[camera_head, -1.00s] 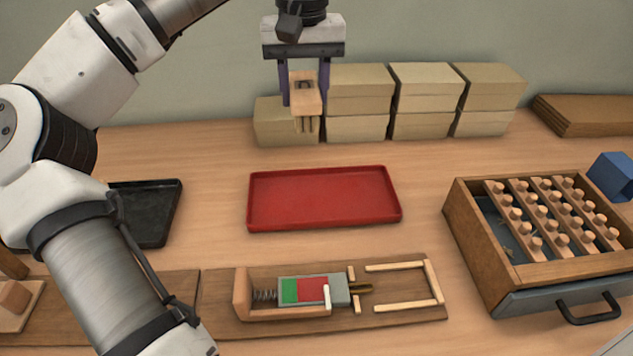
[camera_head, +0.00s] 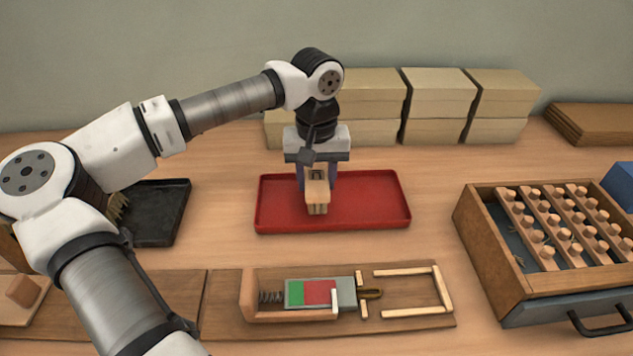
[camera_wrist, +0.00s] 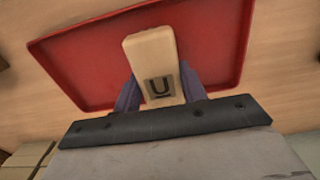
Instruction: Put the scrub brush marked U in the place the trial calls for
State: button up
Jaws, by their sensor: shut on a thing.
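My gripper (camera_head: 317,184) is shut on the scrub brush marked U (camera_head: 317,190), a small light wooden block with bristles pointing down. In the wrist view the dark U mark shows on top of the brush (camera_wrist: 150,60), between the purple fingers. The brush is over the red tray (camera_head: 375,214), left of its middle in the head view. I cannot tell whether its underside touches the tray floor. The red tray also shows in the wrist view (camera_wrist: 75,55) and holds nothing else that I can see. A black tray (camera_head: 165,208) stands to the left, partly hidden by my arm.
A wooden board with a spring gauge (camera_head: 315,293), green and red, lies in front. A wooden case with several pegs (camera_head: 550,225) stands at the right. Tan boxes (camera_head: 435,105) line the back. Bare table lies between the red tray and the case.

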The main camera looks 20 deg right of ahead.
aim_at(317, 177)
jog(key=shift+f, duration=0.8)
jog(key=shift+f, duration=0.1)
jog(key=o, duration=1.1)
notch_tip(317, 177, up, 12)
jog(key=shift+r, duration=0.15)
jog(key=shift+s, duration=0.1)
